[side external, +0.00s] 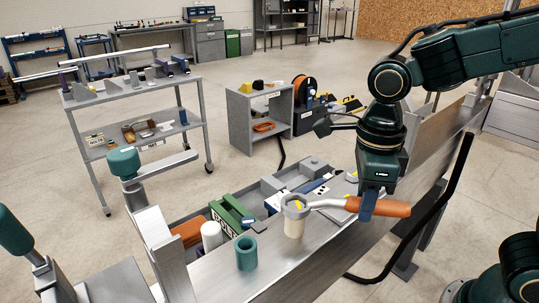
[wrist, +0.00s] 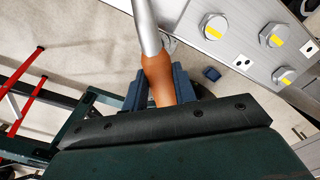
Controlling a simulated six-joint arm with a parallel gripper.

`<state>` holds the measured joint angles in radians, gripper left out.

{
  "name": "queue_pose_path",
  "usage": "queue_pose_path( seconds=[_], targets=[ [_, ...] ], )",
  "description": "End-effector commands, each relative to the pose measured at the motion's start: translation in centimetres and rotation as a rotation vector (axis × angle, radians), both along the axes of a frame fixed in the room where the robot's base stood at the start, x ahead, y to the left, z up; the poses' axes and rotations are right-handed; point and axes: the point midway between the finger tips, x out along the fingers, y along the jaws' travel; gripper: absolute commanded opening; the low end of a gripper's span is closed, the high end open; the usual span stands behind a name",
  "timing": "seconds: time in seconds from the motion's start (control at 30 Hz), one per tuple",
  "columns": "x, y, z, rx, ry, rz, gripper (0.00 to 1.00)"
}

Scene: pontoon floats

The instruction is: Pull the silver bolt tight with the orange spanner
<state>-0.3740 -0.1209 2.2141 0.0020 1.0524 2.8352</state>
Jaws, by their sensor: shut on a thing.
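The spanner has an orange handle (side external: 378,207) and a silver shaft that ends in a ring head (side external: 295,206). My gripper (side external: 368,206) is shut on the orange handle in the side view. In the wrist view the handle (wrist: 158,78) runs up between my gripper's blue jaws (wrist: 160,92), and the ring head is out of frame. Several silver hex bolts with yellow stripes sit on a grey plate, one of them here (wrist: 213,27). In the side view the ring head is over a cream cylinder (side external: 293,229); I cannot tell whether it encloses a bolt.
A teal cup (side external: 246,254) stands on the bench front, near a white cylinder (side external: 211,236) and a green block (side external: 230,212). Trays with grey parts lie behind the ring head. A teal-capped post (side external: 124,163) rises at left. A wheeled cart (side external: 140,85) stands farther back on open floor.

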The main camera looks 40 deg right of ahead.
Motion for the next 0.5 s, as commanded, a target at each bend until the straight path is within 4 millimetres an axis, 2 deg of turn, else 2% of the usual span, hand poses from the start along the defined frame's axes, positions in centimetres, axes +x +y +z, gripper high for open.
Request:
queue_pose_path(
  seconds=[0.5],
  targets=[
    [0.0, 0.0, 1.9, 0.002, -0.004, 0.000, 0.00]
  ],
)
